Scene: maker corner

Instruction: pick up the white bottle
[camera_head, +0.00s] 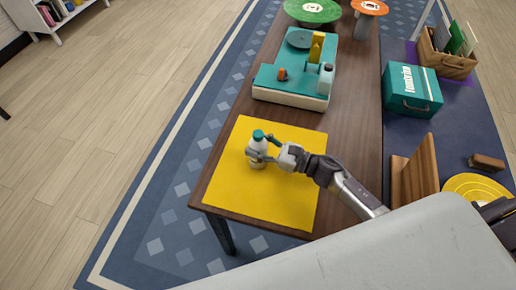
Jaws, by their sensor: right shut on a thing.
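The white bottle (257,145) with a teal cap stands upright on a yellow mat (265,193) near the front end of a long wooden table. My right gripper (264,149) comes in from the right and is shut on the bottle's upper body, its fingers around the sides. I cannot tell whether the bottle's base is touching the mat. My left gripper does not show in this view.
A teal and white machine (292,92) stands on the table beyond the mat. Green and orange round pieces (312,11) lie at the far end. Right of the table are a teal case (411,89) and a wooden crate (447,63). The mat around the bottle is clear.

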